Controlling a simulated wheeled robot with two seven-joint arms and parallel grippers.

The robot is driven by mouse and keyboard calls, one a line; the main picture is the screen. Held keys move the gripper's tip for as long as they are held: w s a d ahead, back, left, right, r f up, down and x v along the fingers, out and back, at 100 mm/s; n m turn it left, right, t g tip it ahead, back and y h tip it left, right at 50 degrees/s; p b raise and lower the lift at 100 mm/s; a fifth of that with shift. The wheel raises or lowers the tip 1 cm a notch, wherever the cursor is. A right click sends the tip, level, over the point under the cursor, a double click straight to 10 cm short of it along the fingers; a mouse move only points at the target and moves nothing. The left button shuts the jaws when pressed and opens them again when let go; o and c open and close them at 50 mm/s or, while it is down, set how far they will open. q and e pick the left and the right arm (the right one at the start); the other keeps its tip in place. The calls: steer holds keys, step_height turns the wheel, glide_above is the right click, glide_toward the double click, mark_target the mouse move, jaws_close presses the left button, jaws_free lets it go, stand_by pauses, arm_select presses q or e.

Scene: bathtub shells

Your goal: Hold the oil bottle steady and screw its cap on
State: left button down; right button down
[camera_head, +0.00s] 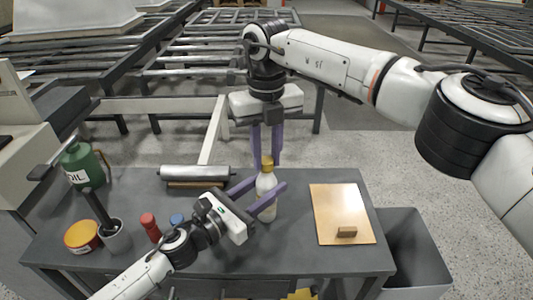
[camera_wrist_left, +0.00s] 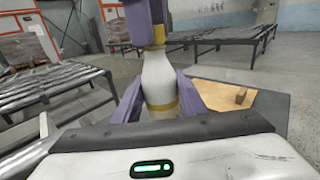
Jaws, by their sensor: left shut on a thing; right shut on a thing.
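The oil bottle (camera_head: 266,190) is white with a yellow band and stands upright on the grey table. My left gripper (camera_head: 264,197) is shut on the bottle's body from the left side. The left wrist view shows the white bottle (camera_wrist_left: 159,78) between its purple fingers. The yellow cap (camera_head: 267,162) sits at the top of the bottle's neck. My right gripper (camera_head: 267,160) points down from above and is shut on the cap. In the left wrist view the cap (camera_wrist_left: 159,34) is partly hidden by the right fingers. How far the cap is threaded cannot be told.
A wooden board (camera_head: 335,205) with a small block lies right of the bottle. A metal roller (camera_head: 195,172), green oil can (camera_head: 82,165), yellow-red tin (camera_head: 82,236), grey cup (camera_head: 116,238) and red-capped bottle (camera_head: 150,226) stand left. A dark bin (camera_head: 415,250) is beyond the right edge.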

steer(key=shift+m, duration=0.7)
steer(key=c, duration=1.5)
jaws_free()
steer(key=shift+r, duration=0.1)
steer(key=shift+r, duration=2.2)
steer(key=shift+c, duration=0.3)
steer(key=n, duration=0.2)
steer(key=r+n, duration=0.1)
steer(key=n, duration=0.1)
steer(key=r+n, duration=0.1)
steer(key=shift+n, duration=0.4)
steer(key=n, duration=0.1)
steer(key=r+n, duration=0.1)
steer(key=n, duration=0.3)
steer(key=shift+r, duration=0.25)
